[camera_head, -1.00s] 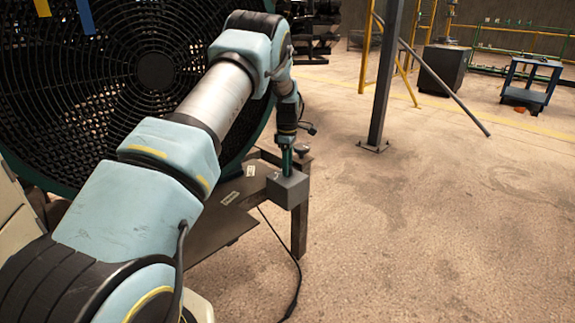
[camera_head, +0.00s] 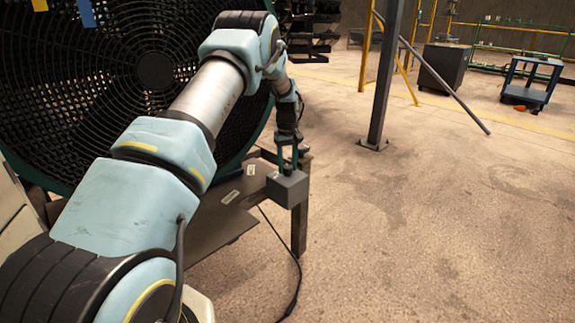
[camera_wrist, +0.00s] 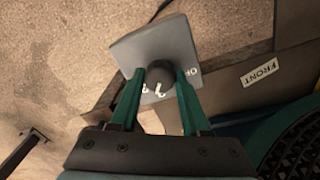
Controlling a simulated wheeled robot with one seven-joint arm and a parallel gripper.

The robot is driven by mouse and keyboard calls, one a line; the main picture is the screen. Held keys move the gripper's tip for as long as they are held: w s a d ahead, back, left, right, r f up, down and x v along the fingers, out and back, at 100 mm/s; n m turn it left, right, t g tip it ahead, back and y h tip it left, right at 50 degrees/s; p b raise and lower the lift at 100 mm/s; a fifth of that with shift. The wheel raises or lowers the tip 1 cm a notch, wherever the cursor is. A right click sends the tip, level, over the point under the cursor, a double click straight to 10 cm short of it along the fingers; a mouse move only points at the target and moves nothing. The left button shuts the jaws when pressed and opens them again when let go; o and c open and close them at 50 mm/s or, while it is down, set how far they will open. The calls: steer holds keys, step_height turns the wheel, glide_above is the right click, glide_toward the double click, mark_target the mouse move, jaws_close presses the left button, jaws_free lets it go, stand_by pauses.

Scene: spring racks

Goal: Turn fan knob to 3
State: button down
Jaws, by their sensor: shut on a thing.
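A grey control box (camera_head: 288,188) stands at the corner of a metal stand in the head view. In the wrist view, the box (camera_wrist: 135,50) carries a round dark knob (camera_wrist: 160,72) on its face. White marks show around the knob: part of "OFF" at its right and a digit or two just below it, partly hidden and hard to read. My gripper (camera_head: 287,165) reaches down to the box. Its two green fingers (camera_wrist: 160,76) are on either side of the knob and shut on it. A big black fan (camera_head: 155,72) stands behind at the left.
The metal stand (camera_head: 210,225) has labels, one reading "FRONT" (camera_wrist: 262,72). A black cable (camera_head: 292,258) runs from beside the box to the floor. A dark post (camera_head: 384,80) stands farther right. The floor (camera_head: 430,220) at the right is clear.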

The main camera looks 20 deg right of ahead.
mark_target(288, 166)
steer(key=m, duration=0.4)
steer(key=shift+m, duration=0.4)
stand_by(0.4)
steer(key=shift+c, duration=1.8)
jaws_free()
step_height(288, 166, up, 11)
steer(key=shift+b, duration=0.45)
